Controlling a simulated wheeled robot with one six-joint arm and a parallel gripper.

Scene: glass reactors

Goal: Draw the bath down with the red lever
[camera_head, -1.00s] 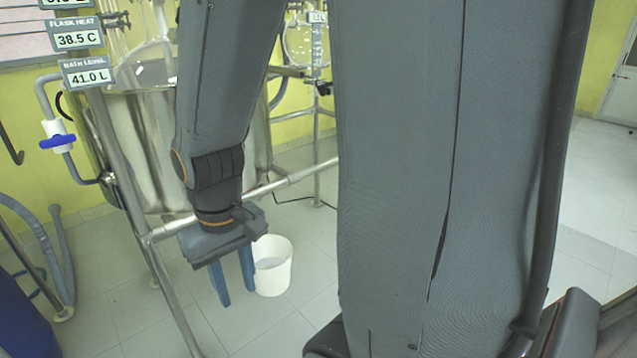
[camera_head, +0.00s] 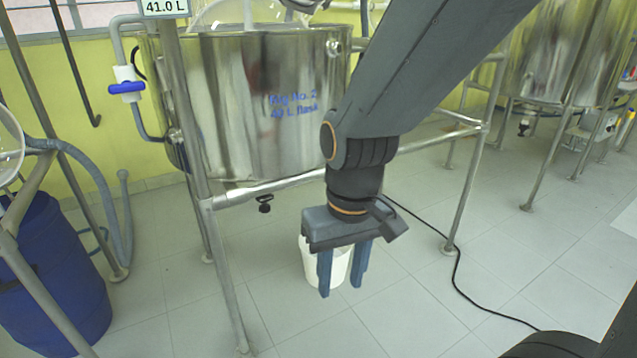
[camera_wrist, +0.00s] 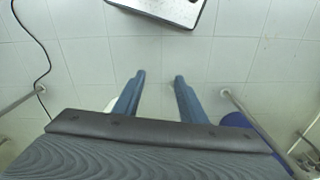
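The bath is a shiny steel vessel (camera_head: 240,110) with blue lettering, held in a pipe frame. A level tag (camera_head: 165,8) above it reads 41.0 L. I see no red lever for certain. A blue-handled valve (camera_head: 126,88) sits on the pipe at the bath's left, and a small black fitting (camera_head: 265,204) hangs under its front. My gripper (camera_head: 341,288) points down, open and empty, in front of and right of the bath. In the wrist view its two fingers (camera_wrist: 159,76) are apart with only floor between them.
A white bucket (camera_head: 342,264) stands on the floor, partly hidden behind my gripper. Frame legs (camera_head: 225,275) stand in front of the bath. A blue barrel (camera_head: 60,270) is at the left, a black cable (camera_head: 456,275) crosses the floor, and more steel vessels (camera_head: 560,55) stand at back right.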

